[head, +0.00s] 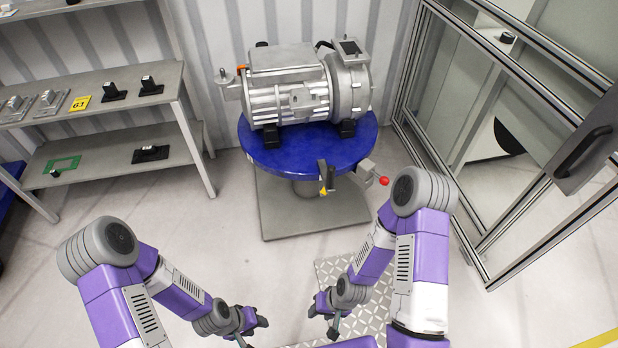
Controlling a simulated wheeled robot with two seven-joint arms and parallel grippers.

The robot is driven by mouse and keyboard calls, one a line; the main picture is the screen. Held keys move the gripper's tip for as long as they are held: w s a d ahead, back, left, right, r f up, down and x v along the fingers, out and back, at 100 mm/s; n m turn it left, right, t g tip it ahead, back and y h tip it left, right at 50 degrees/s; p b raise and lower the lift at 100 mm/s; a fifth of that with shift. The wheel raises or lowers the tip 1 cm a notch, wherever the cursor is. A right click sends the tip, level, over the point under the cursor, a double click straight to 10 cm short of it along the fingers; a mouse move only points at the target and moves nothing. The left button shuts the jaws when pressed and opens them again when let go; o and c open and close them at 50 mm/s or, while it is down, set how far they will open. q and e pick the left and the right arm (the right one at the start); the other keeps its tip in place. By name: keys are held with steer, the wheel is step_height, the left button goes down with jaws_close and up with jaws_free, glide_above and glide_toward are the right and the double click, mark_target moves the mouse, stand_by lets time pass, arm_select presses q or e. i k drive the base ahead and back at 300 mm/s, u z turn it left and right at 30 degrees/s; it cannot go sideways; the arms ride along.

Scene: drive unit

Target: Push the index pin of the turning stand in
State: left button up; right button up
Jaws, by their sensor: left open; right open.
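The turning stand has a round blue top (268,151) on a grey base, with a grey drive unit (290,98) lying on it. At its front edge is a bracket (361,173) with a red-knobbed index pin (384,181); how far in the pin sits cannot be told. A dark clamp-like part with a yellow mark (323,178) is just left of the bracket. My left gripper (256,333) is open and empty, low in front of the stand. My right gripper (322,322) is open and empty, also low, well short of the pin.
A grey shelf unit (90,80) with small parts stands at the left. A metal-framed glass partition with a dark handle (583,155) stands at the right, near my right arm. A patterned floor plate (375,318) lies below my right gripper.

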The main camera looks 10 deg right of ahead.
mark_target(384, 180)
steer(key=z, duration=1.15)
